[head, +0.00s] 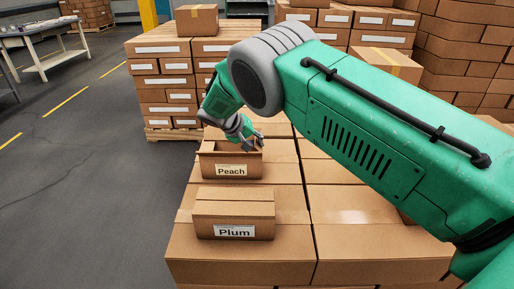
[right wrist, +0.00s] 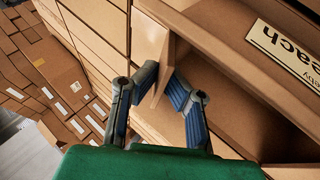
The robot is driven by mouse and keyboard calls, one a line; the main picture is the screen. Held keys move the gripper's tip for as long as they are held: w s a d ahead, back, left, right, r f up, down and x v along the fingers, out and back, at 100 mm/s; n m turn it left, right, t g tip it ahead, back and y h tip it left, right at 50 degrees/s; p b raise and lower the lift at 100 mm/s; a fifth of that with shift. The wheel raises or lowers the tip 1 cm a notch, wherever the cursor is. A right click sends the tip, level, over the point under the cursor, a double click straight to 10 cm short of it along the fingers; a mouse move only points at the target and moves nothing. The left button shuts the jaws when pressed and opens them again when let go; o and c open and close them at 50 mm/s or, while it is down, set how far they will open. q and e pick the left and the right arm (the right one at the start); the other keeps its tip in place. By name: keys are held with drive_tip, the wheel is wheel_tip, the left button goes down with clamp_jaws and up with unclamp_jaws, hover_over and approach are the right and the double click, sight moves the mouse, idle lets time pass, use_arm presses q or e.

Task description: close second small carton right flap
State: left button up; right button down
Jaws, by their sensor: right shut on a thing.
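The small carton labelled Peach (head: 208,164) stands open on the large boxes in the head view. Its label and dark interior also show in the right wrist view, where the carton (right wrist: 230,48) fills the right side. My right gripper (head: 254,143) is at the carton's right end. In the right wrist view my right gripper (right wrist: 163,80) has a finger on each side of the raised right flap (right wrist: 149,40) and is shut on it. The small carton labelled Plum (head: 234,208) stands in front, its top looking closed. My left gripper is not in view.
Large boxes (head: 240,262) form the surface under both small cartons. Stacked boxes (head: 165,80) stand behind, with more at the back right. My right arm covers much of the right side. A table (head: 42,28) stands far left, with open floor before it.

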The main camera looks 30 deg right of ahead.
idle(0.4)
drive_tip(key=c, duration=1.7)
unclamp_jaws()
drive_tip(key=v, duration=1.2)
drive_tip(key=shift+w+a+f, duration=0.1)
drive_tip(key=shift+a+f, duration=0.05)
